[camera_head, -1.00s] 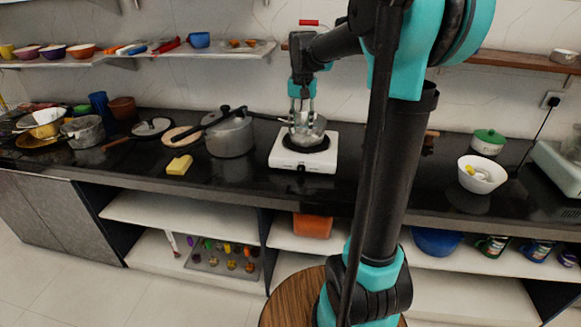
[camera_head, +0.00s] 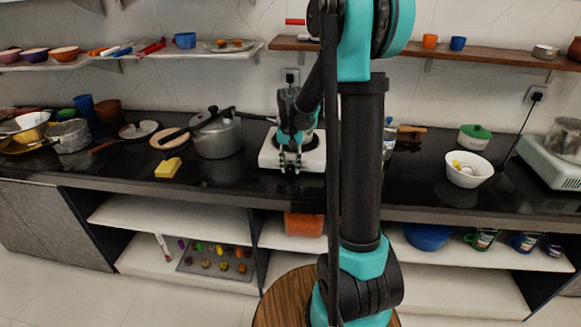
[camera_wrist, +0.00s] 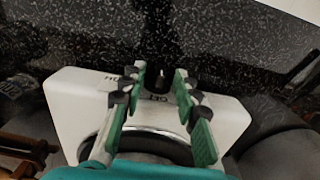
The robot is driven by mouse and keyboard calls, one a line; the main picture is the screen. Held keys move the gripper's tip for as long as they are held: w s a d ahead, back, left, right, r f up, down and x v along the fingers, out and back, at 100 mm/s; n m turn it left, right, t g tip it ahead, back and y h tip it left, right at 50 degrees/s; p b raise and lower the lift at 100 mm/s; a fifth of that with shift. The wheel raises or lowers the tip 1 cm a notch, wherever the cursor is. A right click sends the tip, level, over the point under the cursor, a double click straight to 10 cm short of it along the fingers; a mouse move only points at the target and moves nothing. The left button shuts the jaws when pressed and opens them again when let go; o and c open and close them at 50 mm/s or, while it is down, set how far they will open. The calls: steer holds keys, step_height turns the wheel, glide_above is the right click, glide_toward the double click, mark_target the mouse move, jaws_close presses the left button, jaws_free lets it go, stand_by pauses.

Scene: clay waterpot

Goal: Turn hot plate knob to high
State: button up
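The white hot plate (camera_head: 268,156) stands on the dark counter, partly hidden by my arm and gripper. In the wrist view the hot plate (camera_wrist: 70,105) shows a dark burner with a bright ring, and printed lettering along its front edge. The black knob (camera_wrist: 157,79) is at that edge, between my fingertips. My gripper (camera_wrist: 160,73) is open, its two green-padded fingers apart with gaps to the knob on both sides; I see no clear contact. In the head view my gripper (camera_head: 290,165) points down at the hot plate's front. The knob's setting cannot be read.
A pressure cooker (camera_head: 217,140) stands left of the hot plate, with a yellow block (camera_head: 168,168) before it. The counter's front edge is close to my gripper.

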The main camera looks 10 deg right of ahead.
steer(key=shift+f, duration=0.25)
jaws_close()
steer(key=t+y, duration=0.1)
steer(key=y, duration=0.1)
steer(key=d+y, duration=0.1)
steer(key=y, duration=0.2)
steer(key=shift+s+f+t, duration=0.1)
steer(key=shift+t, duration=0.3)
steer(key=y, duration=0.2)
steer(key=t+y, duration=0.1)
steer(key=y, duration=0.1)
steer(key=shift+d+f+y, duration=0.15)
steer(key=shift+f+y, duration=0.05)
steer(key=shift+y, duration=0.2)
steer(key=shift+s, duration=0.1)
